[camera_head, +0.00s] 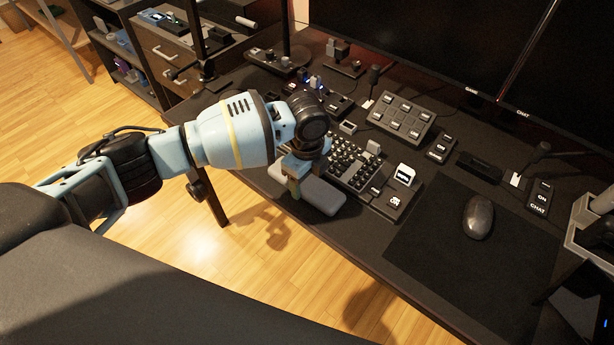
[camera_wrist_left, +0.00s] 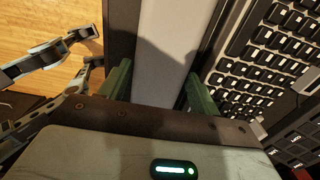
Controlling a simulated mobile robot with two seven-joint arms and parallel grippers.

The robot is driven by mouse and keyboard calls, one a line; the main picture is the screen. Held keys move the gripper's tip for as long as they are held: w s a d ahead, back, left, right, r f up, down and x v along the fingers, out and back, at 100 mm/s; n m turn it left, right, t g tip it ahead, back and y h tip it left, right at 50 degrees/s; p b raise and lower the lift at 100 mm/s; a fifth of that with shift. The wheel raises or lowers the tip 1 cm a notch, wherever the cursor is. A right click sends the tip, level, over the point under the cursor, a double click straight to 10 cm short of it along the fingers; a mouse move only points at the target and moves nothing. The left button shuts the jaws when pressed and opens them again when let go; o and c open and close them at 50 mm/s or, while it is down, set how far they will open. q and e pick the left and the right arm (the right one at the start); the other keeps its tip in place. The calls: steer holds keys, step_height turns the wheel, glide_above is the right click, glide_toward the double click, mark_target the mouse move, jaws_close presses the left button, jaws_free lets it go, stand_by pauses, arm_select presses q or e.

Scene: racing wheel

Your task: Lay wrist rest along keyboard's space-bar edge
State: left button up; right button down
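The wrist rest (camera_head: 322,196) is a long grey rounded pad at the front edge of the dark desk, beside the keyboard's near side in the head view. My left gripper (camera_head: 296,178) points down over its left part. In the left wrist view the wrist rest (camera_wrist_left: 165,45) runs between the two green fingers of my left gripper (camera_wrist_left: 160,88), which appear to touch both its sides. The keyboard (camera_head: 352,163), black with pale-marked keys, lies roughly parallel to the rest; it also shows in the left wrist view (camera_wrist_left: 262,70), with a narrow dark strip between. My right gripper is not in view.
A black mouse (camera_head: 478,217) lies on a dark mat (camera_head: 440,262) to the right. Button panels (camera_head: 401,118) and small desk devices stand behind the keyboard. Monitors (camera_head: 430,35) line the back. Open floor (camera_head: 200,235) lies before the desk's front edge.

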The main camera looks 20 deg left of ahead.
mark_target(307, 182)
arm_select(q)
steer(key=o, duration=0.4)
steer(key=shift+c, duration=0.2)
steer(key=shift+r+p, duration=0.4)
steer(key=shift+r, duration=3.55)
steer(key=shift+f, duration=0.1)
